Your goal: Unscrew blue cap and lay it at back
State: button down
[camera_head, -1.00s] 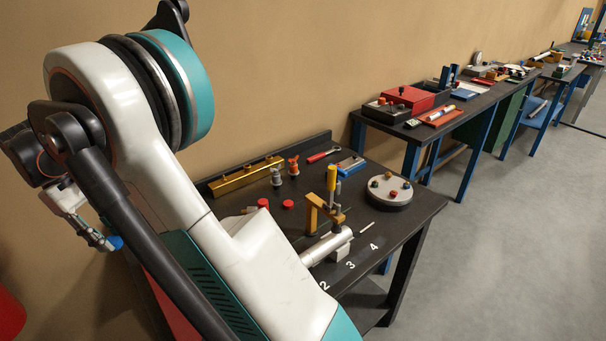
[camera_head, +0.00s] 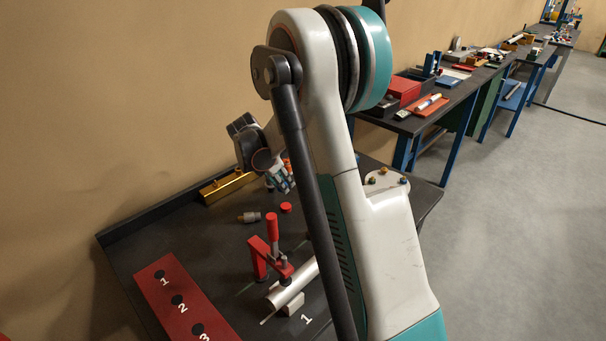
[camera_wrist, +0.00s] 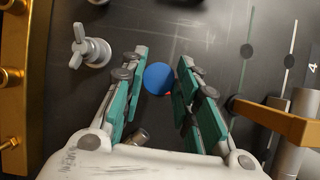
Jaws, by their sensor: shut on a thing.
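My gripper (camera_head: 281,180) hangs over the back part of the dark table, in front of the brass bar. In the wrist view, my gripper (camera_wrist: 161,70) is shut on the round blue cap (camera_wrist: 158,78), which sits between the teal finger pads. The cap is hard to make out in the head view. The table's bare top (camera_head: 225,265) lies below my gripper.
The brass bar (camera_head: 228,187) lies along the back. A grey winged fitting (camera_wrist: 90,50) stands left of my fingers. A red numbered plate (camera_head: 205,310) lies front left; a round disc (camera_head: 385,184) is at right.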

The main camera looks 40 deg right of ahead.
jog(key=shift+s+d+f+n+t+y+b, duration=0.2)
jog(key=shift+d+f+n+t+b, duration=0.2)
jog(key=shift+d+f+n, duration=0.65)
jog(key=shift+s+d+f+n+t+y+b, duration=0.15)
jog(key=shift+d+f+n+t+b, duration=0.4)
jog(key=shift+d, duration=0.85)
jog(key=shift+s+d+f+n+t+y+b, duration=0.15)
jog(key=shift+s+d+f+n+b, duration=0.1)
jog(key=shift+d+f+n, duration=0.8)
jog(key=shift+d+f, duration=0.25)
jog(key=shift+f+b, duration=0.5)
jog(key=shift+b, duration=0.15)
jog(key=shift+f, duration=0.1)
jog(key=c, duration=1.2)
grip_release()
jog(key=shift+o, duration=0.2)
